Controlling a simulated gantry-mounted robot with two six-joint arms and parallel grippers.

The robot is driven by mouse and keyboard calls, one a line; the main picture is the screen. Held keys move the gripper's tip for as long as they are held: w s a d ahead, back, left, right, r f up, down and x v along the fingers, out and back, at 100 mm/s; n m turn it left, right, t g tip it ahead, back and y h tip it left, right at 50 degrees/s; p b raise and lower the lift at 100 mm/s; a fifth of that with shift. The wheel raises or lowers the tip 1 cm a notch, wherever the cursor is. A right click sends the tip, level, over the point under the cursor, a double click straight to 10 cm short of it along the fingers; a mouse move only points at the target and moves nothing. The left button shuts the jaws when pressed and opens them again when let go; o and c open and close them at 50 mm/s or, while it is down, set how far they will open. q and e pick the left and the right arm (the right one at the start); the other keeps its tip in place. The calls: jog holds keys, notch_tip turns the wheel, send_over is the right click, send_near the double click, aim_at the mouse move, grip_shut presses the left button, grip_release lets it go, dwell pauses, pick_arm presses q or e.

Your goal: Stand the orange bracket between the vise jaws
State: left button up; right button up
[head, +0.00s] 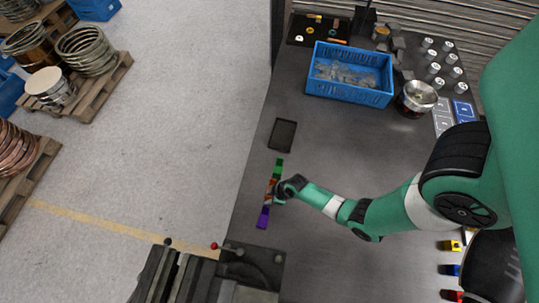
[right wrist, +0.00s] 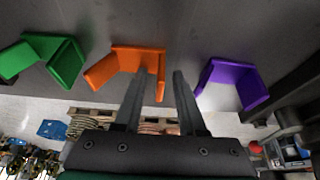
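The orange bracket (head: 268,196) lies near the left edge of the dark table, between a green and a purple bracket. In the right wrist view the angled orange bracket (right wrist: 125,60) shows large. My right gripper (head: 277,190) is at the orange bracket, its wrist hiding part of it in the head view. In the right wrist view the gripper's (right wrist: 160,75) two fingers are apart, with one upright flange of the orange bracket between their tips; contact is not clear. The vise (head: 262,258) is at the bottom of the head view, partly cut off. My left gripper is not in view.
The green bracket (head: 279,167) and purple bracket (head: 262,217) flank the orange one closely. A dark tray (head: 283,134) lies beyond them. A blue crate (head: 350,96) and metal bowl (head: 417,96) stand farther back. The table between tray and crate is clear.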

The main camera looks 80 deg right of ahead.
jog(key=shift+r, duration=0.2)
jog(key=p+v, duration=0.8)
jog(key=v, duration=0.4)
jog(key=shift+p, duration=0.3)
